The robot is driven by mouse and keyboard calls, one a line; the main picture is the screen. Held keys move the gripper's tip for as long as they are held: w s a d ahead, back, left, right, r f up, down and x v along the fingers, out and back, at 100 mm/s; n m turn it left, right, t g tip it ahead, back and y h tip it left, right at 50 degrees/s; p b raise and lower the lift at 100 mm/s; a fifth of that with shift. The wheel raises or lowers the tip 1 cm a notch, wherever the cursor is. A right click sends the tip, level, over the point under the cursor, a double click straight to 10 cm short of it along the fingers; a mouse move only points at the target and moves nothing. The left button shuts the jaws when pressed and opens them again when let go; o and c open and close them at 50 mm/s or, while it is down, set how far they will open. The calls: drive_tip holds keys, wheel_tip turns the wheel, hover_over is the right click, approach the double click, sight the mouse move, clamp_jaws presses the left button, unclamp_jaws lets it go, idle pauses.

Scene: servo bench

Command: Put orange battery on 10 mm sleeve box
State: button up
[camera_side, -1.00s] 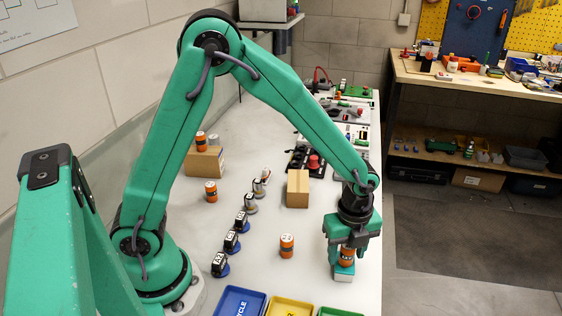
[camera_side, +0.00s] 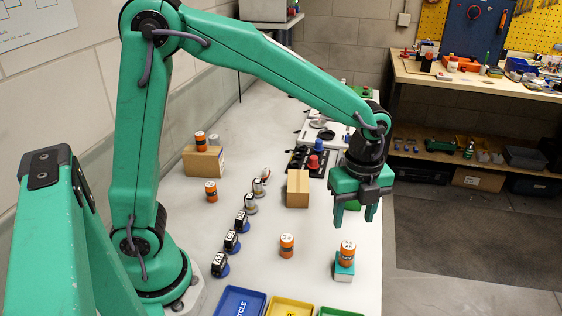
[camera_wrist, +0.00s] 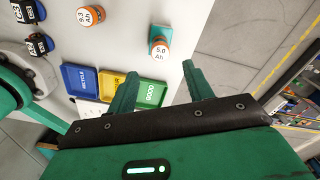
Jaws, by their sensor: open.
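An orange battery (camera_side: 347,251) with a white top stands upright on a small teal box (camera_side: 344,270) near the right edge of the bench. In the wrist view the battery (camera_wrist: 159,50) reads 5.0 Ah, and part of the teal box (camera_wrist: 158,31) shows. No print on the box is readable, so I cannot tell if it is the 10 mm sleeve box. My gripper (camera_side: 354,221) is open and empty, above and beyond the battery, clear of it. Another orange battery (camera_side: 287,245), marked 9.3 Ah in the wrist view (camera_wrist: 90,15), stands on the bench to the left.
Blue (camera_side: 240,302), yellow (camera_side: 290,307) and green (camera_side: 340,312) trays lie at the near edge. A cardboard box (camera_side: 297,188) stands mid-bench. Another (camera_side: 203,161) carries an orange battery (camera_side: 200,141). A row of black servos (camera_side: 231,240) and another orange battery (camera_side: 211,191) stand left.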

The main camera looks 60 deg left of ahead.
drive_tip(key=shift+r, duration=0.45)
idle(0.3)
drive_tip(key=s+a+r+n+t, duration=0.2)
drive_tip(key=s+a+r+n, duration=0.2)
drive_tip(key=n, duration=0.6)
drive_tip(key=s+a+r+n+t, duration=0.3)
drive_tip(key=s+a+r+n, duration=0.1)
drive_tip(key=s+a+n, duration=0.5)
drive_tip(key=s+n, duration=0.2)
drive_tip(key=shift+a+r+n+t, duration=0.15)
drive_tip(key=shift+n+t, duration=0.15)
